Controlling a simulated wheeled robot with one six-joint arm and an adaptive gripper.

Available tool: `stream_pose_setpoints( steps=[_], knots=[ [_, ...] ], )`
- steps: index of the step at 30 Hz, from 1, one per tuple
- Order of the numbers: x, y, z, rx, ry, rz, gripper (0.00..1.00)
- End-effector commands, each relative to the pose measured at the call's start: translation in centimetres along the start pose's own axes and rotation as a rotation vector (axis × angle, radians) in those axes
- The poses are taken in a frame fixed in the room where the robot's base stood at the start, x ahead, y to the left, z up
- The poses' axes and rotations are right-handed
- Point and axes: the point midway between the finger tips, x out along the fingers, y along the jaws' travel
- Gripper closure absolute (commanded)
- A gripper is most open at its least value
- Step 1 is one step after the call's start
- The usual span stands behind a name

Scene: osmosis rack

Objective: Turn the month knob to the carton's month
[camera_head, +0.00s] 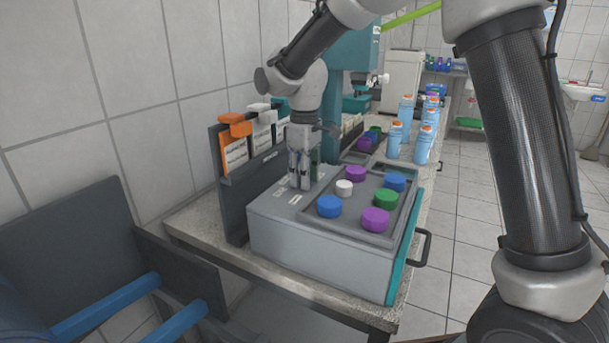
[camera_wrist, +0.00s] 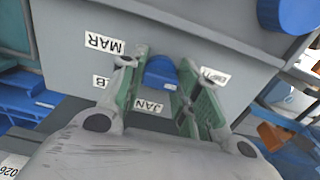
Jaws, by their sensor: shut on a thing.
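The blue month knob (camera_wrist: 160,70) sits on the grey panel between the green-padded fingers of my gripper (camera_wrist: 161,80), which is shut on it. Around it are white labels: MAR (camera_wrist: 104,44), a partly hidden one ending in B (camera_wrist: 101,81), JAN (camera_wrist: 148,107) and a partly covered one (camera_wrist: 214,76) at right. I cannot tell which label the knob points to. In the head view my gripper (camera_head: 301,178) points down at the grey box (camera_head: 300,240), hiding the knob. An orange-capped carton (camera_head: 233,150) stands in the dark rack (camera_head: 232,200); its month is too small to read.
Blue, white, green and purple caps (camera_head: 376,219) sit in the box's recessed top, right of my gripper. A teal column (camera_head: 352,58) stands close behind my gripper. Blue bottles with orange caps (camera_head: 424,143) stand farther along the bench (camera_head: 205,230). Open floor lies to the right.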

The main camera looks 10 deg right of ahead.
Motion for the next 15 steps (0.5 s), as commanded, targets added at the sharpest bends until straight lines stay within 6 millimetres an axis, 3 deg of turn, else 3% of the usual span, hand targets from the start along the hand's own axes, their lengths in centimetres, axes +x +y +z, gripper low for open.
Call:
stream_pose_setpoints(
  steps=[15],
  knots=[
    [-0.06, 0.04, -0.02, 0.443, 0.001, 0.001, 0.92]
  ],
)
